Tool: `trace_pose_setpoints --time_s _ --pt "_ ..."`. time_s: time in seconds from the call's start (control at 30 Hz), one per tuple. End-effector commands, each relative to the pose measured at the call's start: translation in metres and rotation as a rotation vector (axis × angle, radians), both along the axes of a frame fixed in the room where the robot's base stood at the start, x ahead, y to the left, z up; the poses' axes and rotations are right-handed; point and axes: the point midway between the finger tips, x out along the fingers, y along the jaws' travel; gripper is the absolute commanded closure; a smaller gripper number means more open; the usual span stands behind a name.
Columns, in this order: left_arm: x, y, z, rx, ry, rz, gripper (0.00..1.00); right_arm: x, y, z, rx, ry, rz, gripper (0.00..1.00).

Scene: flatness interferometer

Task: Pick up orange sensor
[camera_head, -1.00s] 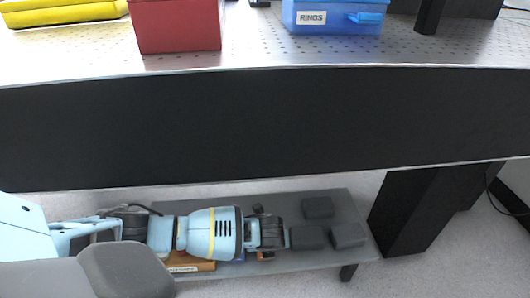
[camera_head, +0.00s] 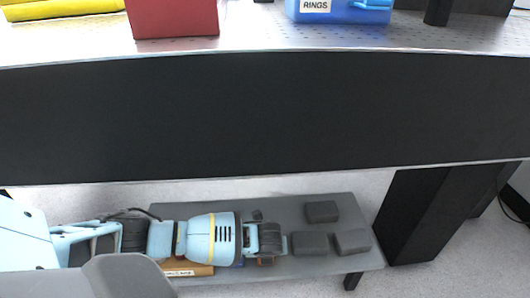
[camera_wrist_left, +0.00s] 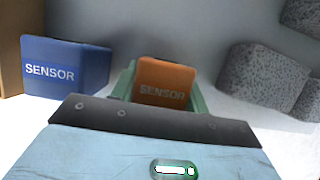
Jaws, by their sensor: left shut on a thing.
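The orange sensor (camera_wrist_left: 165,82) is a small orange block lettered SENSOR in the left wrist view. It sits between the green fingers of my left gripper (camera_wrist_left: 164,88), which is shut on it. In the head view my left gripper (camera_head: 268,240) is low over the grey shelf under the bench, and it hides most of the orange sensor. Whether the sensor touches the shelf is unclear. A blue block (camera_wrist_left: 65,65), also lettered SENSOR, stands just left of the gripper in the left wrist view. My right gripper is not in view.
Several dark grey foam blocks (camera_head: 322,211) lie on the grey shelf (camera_head: 220,208) right of the gripper. An orange-brown labelled box (camera_head: 188,269) is under my arm. The bench's black front panel (camera_head: 250,115) hangs above; a black leg (camera_head: 425,215) stands right.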

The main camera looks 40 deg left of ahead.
Motion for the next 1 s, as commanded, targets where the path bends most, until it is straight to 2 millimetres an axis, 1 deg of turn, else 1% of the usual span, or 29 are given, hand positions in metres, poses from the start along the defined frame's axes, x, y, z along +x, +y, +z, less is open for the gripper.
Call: trace_pose_setpoints --time_s 0.13,0.37,0.57,0.7,0.87,1.0 --pt "0.0 0.0 0.0 -0.001 -0.001 0.0 0.83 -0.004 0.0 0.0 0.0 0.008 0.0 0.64" --pt "0.0 0.0 0.004 -0.001 -0.001 0.0 0.83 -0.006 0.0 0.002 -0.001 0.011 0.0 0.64" --pt "0.001 0.0 0.021 0.0 -0.003 0.0 0.83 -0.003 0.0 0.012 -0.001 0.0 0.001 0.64" --pt "0.001 0.0 0.04 -0.001 -0.004 -0.001 0.83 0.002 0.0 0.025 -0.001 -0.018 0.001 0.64" --pt "-0.021 -0.026 0.039 -0.004 0.0 -0.003 0.83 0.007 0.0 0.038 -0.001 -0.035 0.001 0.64" --pt "-0.046 -0.055 0.039 -0.005 0.001 -0.004 0.83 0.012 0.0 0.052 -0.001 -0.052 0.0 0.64"
